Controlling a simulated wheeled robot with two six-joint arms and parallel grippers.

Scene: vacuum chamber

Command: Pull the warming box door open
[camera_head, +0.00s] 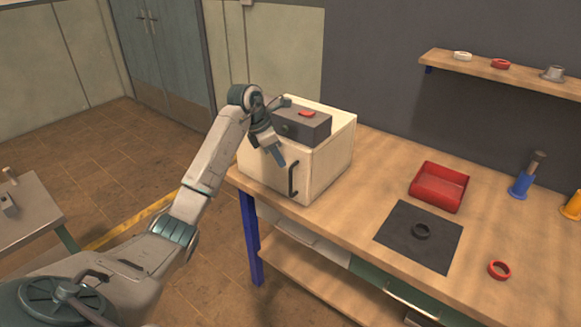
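The warming box (333,152) is a cream box at the left end of the workbench. Its door (264,171) is the front face and looks closed, with a dark vertical bar handle (292,180) near its right edge. My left gripper (281,160) points down in front of the upper part of the door, above and slightly left of the handle. It looks apart from the handle, and nothing shows in it. Its fingers overlap in this view, so their opening is unclear. My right gripper is out of view.
A dark grey unit (313,129) with a red part (307,113) sits on the box. The bench (372,170) holds a red bin (439,187), a dark mat (400,233) with a black ring (421,230), a red ring (499,269) and a blue holder (521,184). Open floor (130,165) lies left.

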